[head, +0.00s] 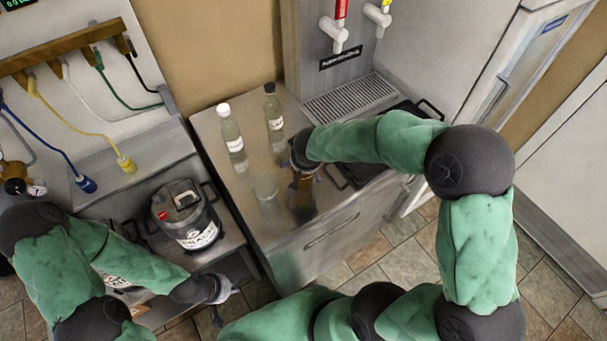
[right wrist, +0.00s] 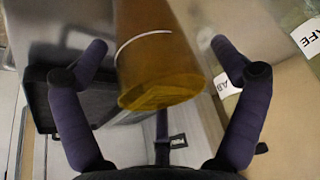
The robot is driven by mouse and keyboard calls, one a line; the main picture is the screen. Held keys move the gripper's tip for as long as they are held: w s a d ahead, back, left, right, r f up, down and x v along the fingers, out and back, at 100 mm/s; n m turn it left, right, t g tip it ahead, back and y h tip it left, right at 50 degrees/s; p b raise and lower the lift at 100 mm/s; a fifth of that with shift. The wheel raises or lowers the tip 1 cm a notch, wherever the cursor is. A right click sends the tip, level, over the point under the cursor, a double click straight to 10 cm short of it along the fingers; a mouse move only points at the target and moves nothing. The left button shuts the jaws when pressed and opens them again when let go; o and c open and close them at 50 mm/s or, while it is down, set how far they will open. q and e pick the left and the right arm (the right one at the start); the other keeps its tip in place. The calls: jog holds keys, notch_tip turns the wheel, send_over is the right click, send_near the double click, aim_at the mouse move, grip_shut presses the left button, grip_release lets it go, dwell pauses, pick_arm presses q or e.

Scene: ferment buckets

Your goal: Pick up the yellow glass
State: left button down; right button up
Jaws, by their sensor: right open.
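The yellow glass (head: 302,199) stands on the metal counter near its front edge, amber in colour and partly covered by my right gripper. In the right wrist view the glass (right wrist: 160,62) is large, with a pale ring around it. My right gripper (head: 305,178) is at the glass; in its wrist view the two fingers (right wrist: 166,75) are spread wide on either side of it, with gaps to both. My left gripper (head: 227,304) is low at the left, away from the glass, with its fingers apart and nothing between them.
A clear glass (head: 265,187) stands just left of the yellow one. A white-capped bottle (head: 231,136) and a dark-capped bottle (head: 274,118) stand behind. A dark tray (head: 352,176) lies right of my gripper. A ferment bucket (head: 186,216) sits on the lower left shelf.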

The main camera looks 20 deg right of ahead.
jog(key=c, duration=1.7)
jog(key=shift+o, duration=0.2)
jog(key=shift+r, duration=0.1)
